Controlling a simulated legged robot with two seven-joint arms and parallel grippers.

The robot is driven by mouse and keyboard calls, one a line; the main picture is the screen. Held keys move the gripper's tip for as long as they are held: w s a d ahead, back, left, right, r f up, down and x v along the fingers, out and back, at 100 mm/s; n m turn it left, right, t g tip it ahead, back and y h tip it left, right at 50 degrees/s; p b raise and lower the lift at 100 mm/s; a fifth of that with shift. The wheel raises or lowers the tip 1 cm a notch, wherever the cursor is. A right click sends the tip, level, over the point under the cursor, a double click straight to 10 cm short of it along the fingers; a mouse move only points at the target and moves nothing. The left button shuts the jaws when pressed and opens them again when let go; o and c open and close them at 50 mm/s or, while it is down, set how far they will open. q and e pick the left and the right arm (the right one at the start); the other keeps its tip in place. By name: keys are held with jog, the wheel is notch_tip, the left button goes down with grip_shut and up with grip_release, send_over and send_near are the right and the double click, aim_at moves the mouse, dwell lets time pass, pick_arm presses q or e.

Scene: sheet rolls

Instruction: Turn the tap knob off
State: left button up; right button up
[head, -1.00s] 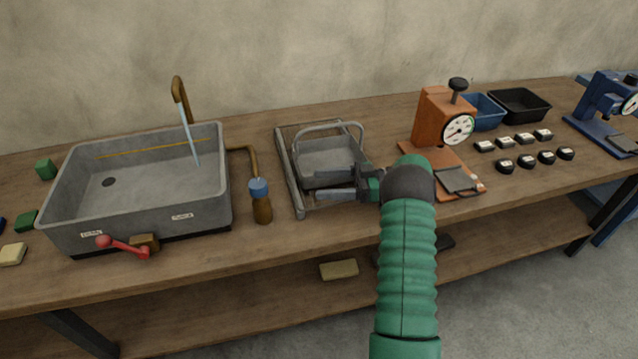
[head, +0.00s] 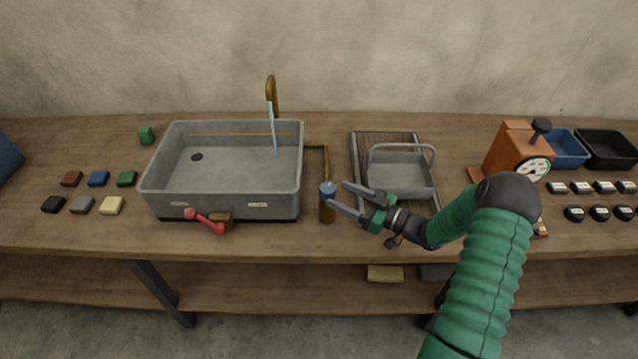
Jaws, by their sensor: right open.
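The tap knob (head: 327,190) is a blue cap on a short brown post, just right of the grey sink (head: 222,213). A brown pipe (head: 326,158) runs from the post toward the sink. The brass spout (head: 271,92) stands behind the sink, and a pale blue stream of water (head: 272,128) falls from it into the basin. My right gripper (head: 337,196) is open, its fingers pointing left at the knob. One fingertip is close to the knob's right side; I cannot tell whether it touches. My left gripper is not in view.
A grey handled basket (head: 400,180) sits on a wire rack behind my right gripper. A red-handled lever (head: 205,221) is on the sink front. An orange dial press (head: 517,150) and dark tubs stand at right. Small coloured blocks (head: 98,179) lie at left.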

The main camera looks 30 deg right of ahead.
aim_at(321, 186)
jog(key=x, duration=0.8)
jog(key=shift+a, duration=0.1)
